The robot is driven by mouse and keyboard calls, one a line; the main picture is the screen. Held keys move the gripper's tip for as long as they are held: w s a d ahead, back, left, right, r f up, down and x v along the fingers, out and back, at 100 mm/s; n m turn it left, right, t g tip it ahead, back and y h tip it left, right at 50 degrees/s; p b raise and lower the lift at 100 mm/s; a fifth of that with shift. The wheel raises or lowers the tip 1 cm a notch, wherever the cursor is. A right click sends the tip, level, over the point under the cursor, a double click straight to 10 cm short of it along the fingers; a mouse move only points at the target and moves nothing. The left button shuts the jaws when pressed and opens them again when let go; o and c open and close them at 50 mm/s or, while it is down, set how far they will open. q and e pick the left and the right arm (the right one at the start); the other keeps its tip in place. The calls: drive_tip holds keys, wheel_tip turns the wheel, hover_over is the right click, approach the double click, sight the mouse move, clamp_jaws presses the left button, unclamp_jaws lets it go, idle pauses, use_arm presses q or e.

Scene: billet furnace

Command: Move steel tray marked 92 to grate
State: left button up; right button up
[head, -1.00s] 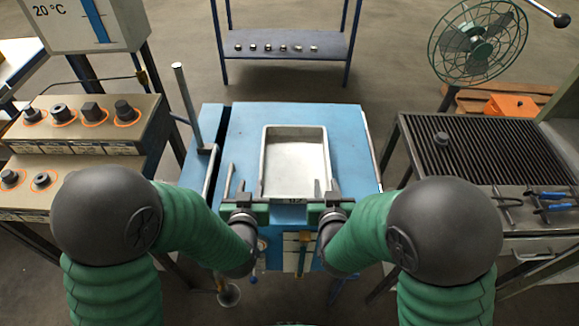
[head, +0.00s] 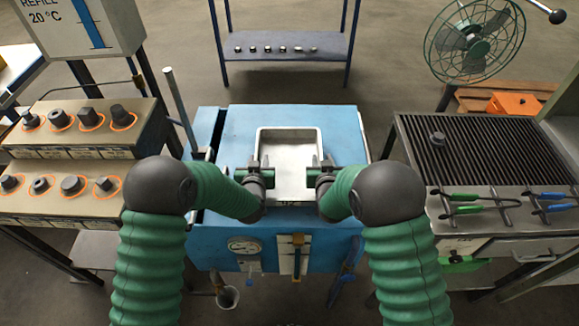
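A rectangular steel tray (head: 290,148) with raised walls lies on the blue box-shaped unit (head: 235,130) in the middle of the head view. A small mark shows on its front edge, too small to read surely. My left gripper (head: 259,162) is at the tray's left wall and my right gripper (head: 321,162) at its right wall, near the front half. Each gripper's fingers appear to straddle the wall with a gap between them; contact is not clear. The dark ribbed grate (head: 485,150) is on the bench at right, apart from the tray.
A stepped stand (head: 70,145) with dark knob-like pieces is at left. A fan (head: 470,40) and a blue shelf (head: 285,47) stand behind.

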drive_tip(key=shift+d, duration=0.15)
use_arm(q)
drive_tip(key=shift+a, duration=0.15)
use_arm(e)
drive_tip(key=shift+a, duration=0.25)
use_arm(q)
drive_tip(key=shift+a, duration=0.4)
drive_tip(key=c, duration=0.4)
use_arm(e)
drive_tip(key=shift+a, duration=0.4)
drive_tip(key=c, duration=0.4)
use_arm(q)
clamp_jaws()
use_arm(e)
clamp_jaws()
use_arm(q)
drive_tip(key=shift+d, duration=0.4)
use_arm(e)
drive_tip(key=shift+d, duration=0.4)
use_arm(q)
drive_tip(key=shift+a, duration=0.2)
use_arm(e)
drive_tip(key=shift+a, duration=0.2)
use_arm(q)
drive_tip(key=shift+r, duration=0.1)
